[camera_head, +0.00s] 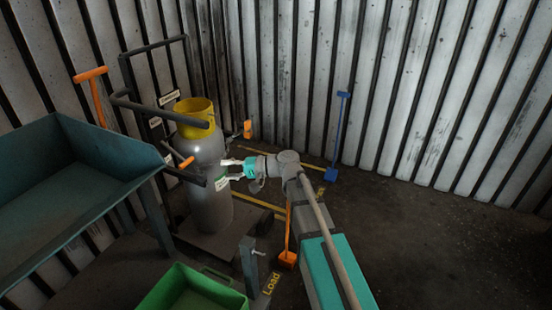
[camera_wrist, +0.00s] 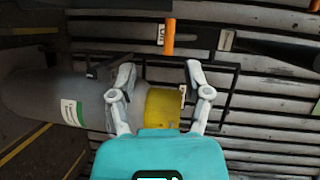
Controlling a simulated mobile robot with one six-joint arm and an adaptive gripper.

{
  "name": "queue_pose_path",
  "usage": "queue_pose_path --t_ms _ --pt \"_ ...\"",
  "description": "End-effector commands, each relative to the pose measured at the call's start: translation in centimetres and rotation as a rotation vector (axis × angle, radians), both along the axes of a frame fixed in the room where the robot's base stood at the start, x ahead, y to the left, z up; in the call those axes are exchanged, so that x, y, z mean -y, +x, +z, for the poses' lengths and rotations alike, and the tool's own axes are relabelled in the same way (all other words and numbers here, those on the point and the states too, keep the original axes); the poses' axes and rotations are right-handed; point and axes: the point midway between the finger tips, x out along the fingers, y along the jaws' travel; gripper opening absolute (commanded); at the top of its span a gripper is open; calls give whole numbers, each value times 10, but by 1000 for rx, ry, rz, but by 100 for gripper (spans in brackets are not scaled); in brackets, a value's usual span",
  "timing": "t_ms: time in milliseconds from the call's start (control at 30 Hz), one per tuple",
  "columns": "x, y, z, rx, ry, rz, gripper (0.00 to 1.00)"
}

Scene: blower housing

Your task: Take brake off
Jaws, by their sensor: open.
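A grey gas cylinder (camera_head: 207,158) with a yellow collar (camera_head: 194,113) stands upright on a dark cart with a tubular frame (camera_head: 122,75). A short orange handle (camera_head: 186,162) sticks out beside the cylinder's left side, above a dark bar. In the wrist view an orange bar (camera_wrist: 169,37) shows beyond my fingertips, between their lines. No readable label marks any part as the brake. My gripper (camera_head: 224,171) is open and empty, to the right of the cylinder. In the wrist view my gripper (camera_wrist: 161,70) has the cylinder (camera_wrist: 90,100) and yellow collar (camera_wrist: 163,108) behind its fingers.
A dark teal trough (camera_head: 75,160) on legs stands at the left. A green bin (camera_head: 193,290) and a grey post (camera_head: 248,262) are in front. Orange (camera_head: 288,258) and blue (camera_head: 331,174) long-handled tools stand nearby. The floor at right is clear.

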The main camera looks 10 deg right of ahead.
Motion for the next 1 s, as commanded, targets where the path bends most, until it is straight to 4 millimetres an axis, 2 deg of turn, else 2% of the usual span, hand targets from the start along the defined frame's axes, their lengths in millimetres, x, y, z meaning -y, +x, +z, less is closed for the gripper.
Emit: queue_pose_path --t_ms 33,1000 --pt "1 -3 6 0 -16 2 63" --pt "29 -44 27 -11 -361 37 63"
